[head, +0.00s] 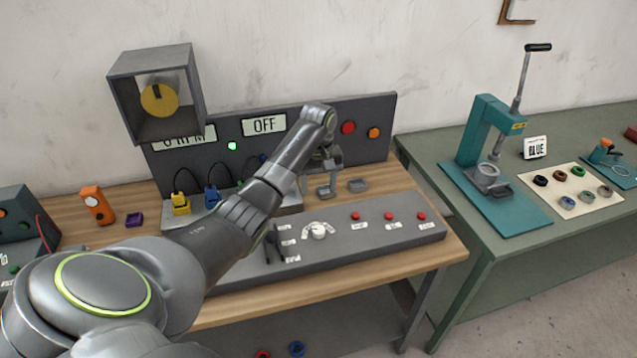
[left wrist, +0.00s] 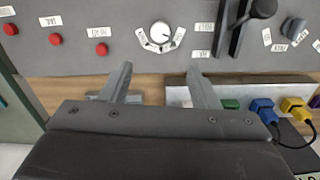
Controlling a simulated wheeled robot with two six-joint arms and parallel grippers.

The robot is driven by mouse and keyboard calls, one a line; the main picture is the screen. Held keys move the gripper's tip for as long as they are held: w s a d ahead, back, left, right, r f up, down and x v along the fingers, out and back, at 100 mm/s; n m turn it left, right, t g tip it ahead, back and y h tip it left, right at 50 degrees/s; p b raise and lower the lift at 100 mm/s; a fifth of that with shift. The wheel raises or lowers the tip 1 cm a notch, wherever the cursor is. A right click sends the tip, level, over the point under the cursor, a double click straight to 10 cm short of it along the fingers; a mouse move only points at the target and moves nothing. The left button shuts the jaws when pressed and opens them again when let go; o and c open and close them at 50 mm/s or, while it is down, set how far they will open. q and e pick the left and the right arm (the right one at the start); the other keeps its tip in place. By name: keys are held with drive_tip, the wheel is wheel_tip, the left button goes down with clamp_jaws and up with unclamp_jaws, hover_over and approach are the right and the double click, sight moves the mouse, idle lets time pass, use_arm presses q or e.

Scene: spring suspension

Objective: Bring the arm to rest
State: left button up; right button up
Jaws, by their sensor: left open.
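My left arm comes in from the lower left of the head view and reaches over the control bench. My left gripper (head: 324,188) hangs from its end, near the back edge of the sloped grey control panel (head: 375,238). In the left wrist view, the left gripper (left wrist: 160,75) has its two fingers spread apart with nothing between them. A strip of wooden bench top and the panel's edge lie beyond the fingertips. My right gripper is in neither view.
The panel carries a white dial (head: 318,230), a black lever (head: 273,242) and red buttons (head: 389,215). Yellow (head: 181,204) and blue plugs (head: 212,198) sit behind it. An upright board shows an "OFF" display (head: 264,125). A teal press (head: 487,140) stands on the green right table.

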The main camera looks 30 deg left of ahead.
use_arm(q)
drive_tip(key=shift+r, duration=0.95)
